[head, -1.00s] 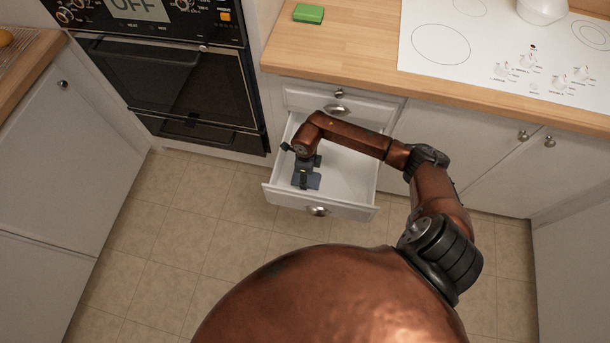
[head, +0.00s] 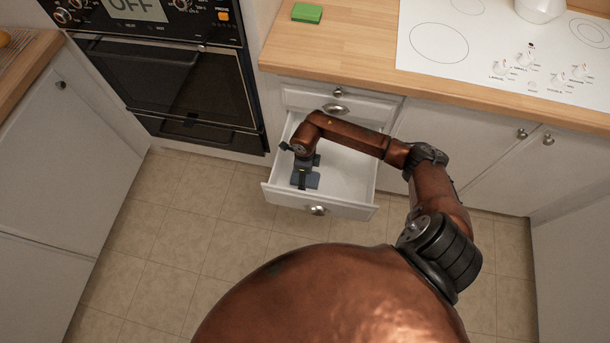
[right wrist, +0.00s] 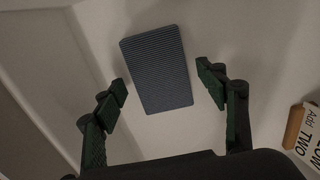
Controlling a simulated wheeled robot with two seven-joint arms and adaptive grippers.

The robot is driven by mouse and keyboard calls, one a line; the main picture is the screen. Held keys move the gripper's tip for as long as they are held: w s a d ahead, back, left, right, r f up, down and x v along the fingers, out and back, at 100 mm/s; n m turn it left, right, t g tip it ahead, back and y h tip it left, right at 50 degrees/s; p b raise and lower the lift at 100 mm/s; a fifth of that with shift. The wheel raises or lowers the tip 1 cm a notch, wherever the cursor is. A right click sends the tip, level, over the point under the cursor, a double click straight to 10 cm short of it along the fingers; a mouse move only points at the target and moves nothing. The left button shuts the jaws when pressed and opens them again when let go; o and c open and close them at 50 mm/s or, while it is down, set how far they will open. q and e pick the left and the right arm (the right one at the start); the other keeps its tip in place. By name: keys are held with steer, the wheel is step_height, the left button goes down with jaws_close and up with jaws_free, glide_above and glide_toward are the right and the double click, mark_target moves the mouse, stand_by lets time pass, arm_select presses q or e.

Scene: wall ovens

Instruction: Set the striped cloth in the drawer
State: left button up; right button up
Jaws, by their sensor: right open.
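The striped cloth (right wrist: 156,70) is a small dark blue-grey rectangle with fine stripes. It lies flat on the floor of the open drawer (head: 348,180). In the head view the cloth (head: 312,181) shows partly beneath my right gripper (head: 303,180), which hides the rest. In the right wrist view my right gripper (right wrist: 172,88) is open, its fingers apart on either side of the cloth, and nothing is between the pads in its grasp. I cannot judge the exact height above the cloth. My left gripper is not in view.
A package with printed lettering (right wrist: 305,130) shows at the right edge of the wrist view. The counter (head: 350,55) above the drawer holds a green sponge-like block (head: 307,13) and the cooktop (head: 480,60). The oven (head: 170,85) stands left of the drawer.

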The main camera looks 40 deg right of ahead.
step_height(320, 180, up, 6)
steer(key=shift+r+p, duration=0.2)
steer(key=shift+p, duration=0.75)
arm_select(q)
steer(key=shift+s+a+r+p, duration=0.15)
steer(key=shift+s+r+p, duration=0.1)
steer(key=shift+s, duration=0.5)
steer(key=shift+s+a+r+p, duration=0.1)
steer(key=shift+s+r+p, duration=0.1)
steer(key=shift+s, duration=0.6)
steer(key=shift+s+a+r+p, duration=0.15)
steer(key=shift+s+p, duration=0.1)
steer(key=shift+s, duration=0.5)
arm_select(e)
steer(key=shift+r, duration=2.9)
